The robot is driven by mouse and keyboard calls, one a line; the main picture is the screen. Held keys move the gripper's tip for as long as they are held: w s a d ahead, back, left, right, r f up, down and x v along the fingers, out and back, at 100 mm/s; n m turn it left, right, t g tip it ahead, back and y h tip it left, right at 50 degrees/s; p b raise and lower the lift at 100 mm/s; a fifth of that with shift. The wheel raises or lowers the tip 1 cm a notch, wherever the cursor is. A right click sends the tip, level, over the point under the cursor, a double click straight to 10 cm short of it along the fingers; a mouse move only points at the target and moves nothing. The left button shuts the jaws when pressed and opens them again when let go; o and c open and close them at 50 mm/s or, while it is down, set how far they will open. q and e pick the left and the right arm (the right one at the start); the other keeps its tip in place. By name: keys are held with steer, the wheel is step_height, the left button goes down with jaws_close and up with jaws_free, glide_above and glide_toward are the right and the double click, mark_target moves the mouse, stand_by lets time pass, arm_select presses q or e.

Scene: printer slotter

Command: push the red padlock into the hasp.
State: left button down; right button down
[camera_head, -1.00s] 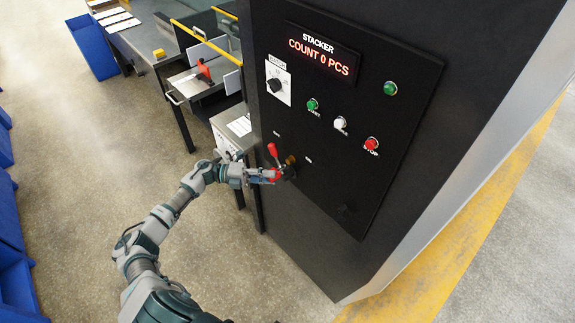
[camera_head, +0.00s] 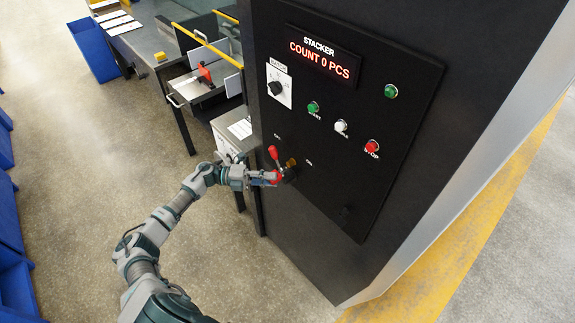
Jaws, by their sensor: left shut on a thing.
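The red padlock (camera_head: 273,177) is small and partly hidden by my left gripper (camera_head: 270,178). My left gripper is shut on it, at the lower left of the black panel (camera_head: 325,190). A yellowish hasp plate (camera_head: 291,162) shows just right of and above the gripper. A red-handled lever (camera_head: 273,152) stands just above the gripper. The padlock is close to the hasp and the dark round part below it; I cannot tell whether the shackle is inside. My right gripper is not in view.
The panel carries a STACKER count display (camera_head: 323,53), a black selector knob (camera_head: 276,87) and green, white and red buttons. The machine's side table (camera_head: 236,128) stands left of the panel. Open floor lies below it.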

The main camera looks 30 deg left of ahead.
arm_select(q)
steer(key=shift+w, duration=0.2)
steer(key=shift+w+d+b, duration=0.25)
steer(key=shift+w+b, duration=0.3)
steer(key=shift+w, duration=0.1)
steer(key=shift+w+d+b, duration=0.25)
steer(key=shift+w+b, duration=0.25)
steer(key=shift+w, duration=0.1)
stand_by(0.7)
steer(key=c, duration=0.9)
jaws_free()
